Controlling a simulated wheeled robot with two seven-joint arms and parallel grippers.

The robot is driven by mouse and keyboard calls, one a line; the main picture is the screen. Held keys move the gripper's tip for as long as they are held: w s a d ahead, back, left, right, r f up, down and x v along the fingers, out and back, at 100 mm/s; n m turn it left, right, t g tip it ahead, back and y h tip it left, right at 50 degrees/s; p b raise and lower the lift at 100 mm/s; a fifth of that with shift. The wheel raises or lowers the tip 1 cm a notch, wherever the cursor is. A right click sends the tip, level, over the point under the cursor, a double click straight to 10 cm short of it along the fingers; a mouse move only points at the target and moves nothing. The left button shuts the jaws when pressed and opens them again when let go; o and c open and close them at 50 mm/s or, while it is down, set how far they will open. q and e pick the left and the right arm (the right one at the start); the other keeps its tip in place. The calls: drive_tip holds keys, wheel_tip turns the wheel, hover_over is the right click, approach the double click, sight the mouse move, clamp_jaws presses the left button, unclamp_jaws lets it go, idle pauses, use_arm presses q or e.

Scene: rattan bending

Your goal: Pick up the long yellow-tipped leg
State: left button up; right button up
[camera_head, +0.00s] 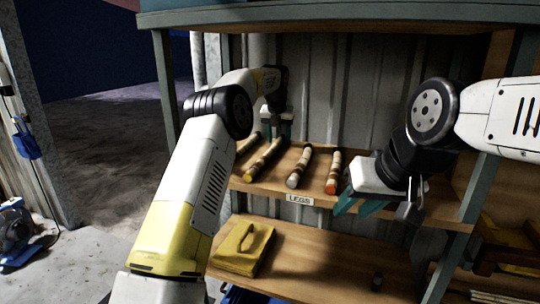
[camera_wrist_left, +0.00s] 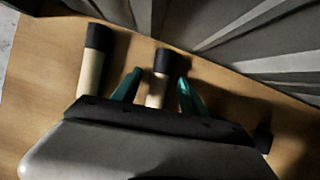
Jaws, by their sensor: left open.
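The long yellow-tipped leg (camera_head: 262,160) lies on the upper shelf, its yellow end toward the front edge and its far end toward the back wall. My left gripper (camera_head: 278,136) is over its far end. In the left wrist view, the open teal fingers (camera_wrist_left: 158,90) stand on either side of a dark-ended leg (camera_wrist_left: 156,88), which looks like this one; contact cannot be told. Another dark-ended leg (camera_wrist_left: 92,62) lies to the left, outside the fingers. My right gripper (camera_head: 358,205) has its teal fingers apart and empty, near the shelf's front edge at right.
A pale-tipped leg (camera_head: 299,166) and an orange-tipped leg (camera_head: 333,172) lie to the right on the shelf (camera_head: 310,188). Another leg (camera_head: 247,144) is partly hidden by my left arm. A corrugated wall (camera_head: 350,100) stands close behind. A yellow object (camera_head: 240,250) sits on the lower shelf.

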use_arm(q)
clamp_jaws()
drive_tip(key=shift+r, duration=0.1)
